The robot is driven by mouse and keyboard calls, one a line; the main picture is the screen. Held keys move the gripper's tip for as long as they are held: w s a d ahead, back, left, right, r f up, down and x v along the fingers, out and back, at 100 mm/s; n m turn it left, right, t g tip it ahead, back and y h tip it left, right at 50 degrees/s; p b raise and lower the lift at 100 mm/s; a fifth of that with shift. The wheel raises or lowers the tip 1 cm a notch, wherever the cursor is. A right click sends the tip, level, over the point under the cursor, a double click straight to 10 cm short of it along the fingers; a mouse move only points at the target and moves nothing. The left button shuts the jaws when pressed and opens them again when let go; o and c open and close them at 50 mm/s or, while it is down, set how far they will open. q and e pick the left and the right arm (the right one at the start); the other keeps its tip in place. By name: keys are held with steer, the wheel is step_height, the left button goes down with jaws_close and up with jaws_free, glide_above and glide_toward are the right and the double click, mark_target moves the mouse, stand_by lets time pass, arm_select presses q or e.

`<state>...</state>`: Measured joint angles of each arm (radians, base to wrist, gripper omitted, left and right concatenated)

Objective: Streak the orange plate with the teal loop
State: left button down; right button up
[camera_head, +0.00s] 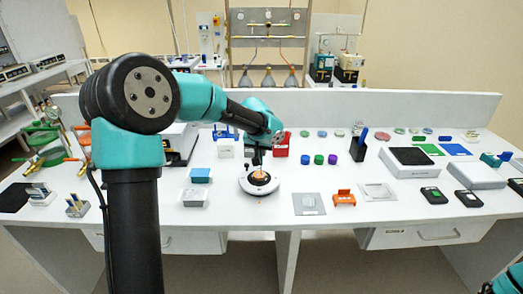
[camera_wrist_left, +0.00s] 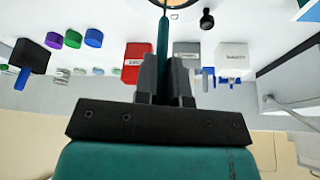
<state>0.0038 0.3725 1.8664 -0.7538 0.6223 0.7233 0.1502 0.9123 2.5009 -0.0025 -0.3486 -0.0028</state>
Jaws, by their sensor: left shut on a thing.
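My left gripper (camera_head: 257,158) is shut on the teal loop (camera_wrist_left: 163,35), whose thin handle runs away from the fingers towards the top edge of the left wrist view. In that view the fingertips (camera_wrist_left: 163,65) close on both sides of the handle. The orange plate (camera_head: 260,178) sits on a round white stand with a dark ring, directly below the left gripper in the head view. My right gripper is out of view.
A red box (camera_head: 281,146) and a white holder (camera_head: 225,148) stand behind the plate. Green, blue and purple caps (camera_head: 319,159) lie to the right. A blue-topped box (camera_head: 200,175) is left; an orange rack (camera_head: 344,198) is right. The bench front before the stand is clear.

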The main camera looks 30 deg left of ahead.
arm_select(q)
steer(key=shift+s+a, duration=0.3)
steer(key=shift+a, duration=0.25)
steer(key=shift+s+a, duration=0.25)
steer(key=shift+a, duration=0.3)
stand_by(1.2)
steer(key=shift+w+a, duration=0.2)
steer(key=shift+w, duration=0.15)
stand_by(0.5)
steer(key=shift+w+d, duration=0.45)
steer(key=shift+d, duration=0.25)
steer(key=shift+w+d, duration=0.4)
steer(key=shift+d, duration=0.3)
stand_by(2.0)
stand_by(0.4)
steer(key=shift+r, duration=3)
